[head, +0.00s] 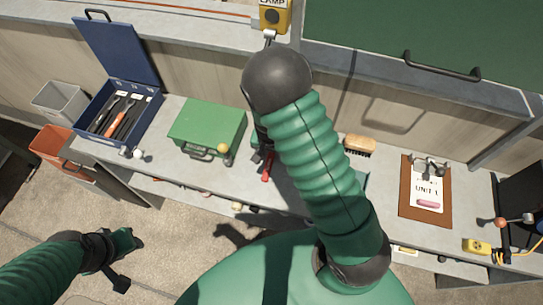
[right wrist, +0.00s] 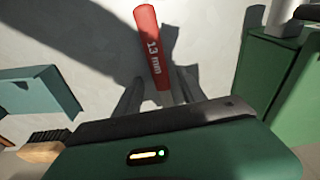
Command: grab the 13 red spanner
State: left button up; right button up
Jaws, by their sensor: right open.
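The red spanner (right wrist: 152,45) lies on the grey worktop in the right wrist view. Its handle reads "13 mm", and its grey shank runs down between my right gripper's fingers (right wrist: 160,90). These are open, one on each side of the shank, with a gap to each. The jaw end is hidden by the gripper body. In the head view the red handle (head: 267,166) shows just left of my right arm, below the right gripper (head: 258,146), which is partly hidden by that arm. My left gripper (head: 121,262) hangs over the floor at lower left; its opening is unclear.
A green case (head: 208,126) stands left of the spanner, with an open blue toolbox (head: 103,110) further left. A brush (head: 359,145) and a clipboard (head: 409,204) lie to the right. A yellow lamp box (head: 275,17) is at the back.

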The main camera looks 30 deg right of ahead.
jog(key=shift+a, duration=0.2)
jog(key=shift+a+r, duration=0.1)
jog(key=shift+a, duration=0.05)
jog(key=c, duration=0.5)
grip_shut()
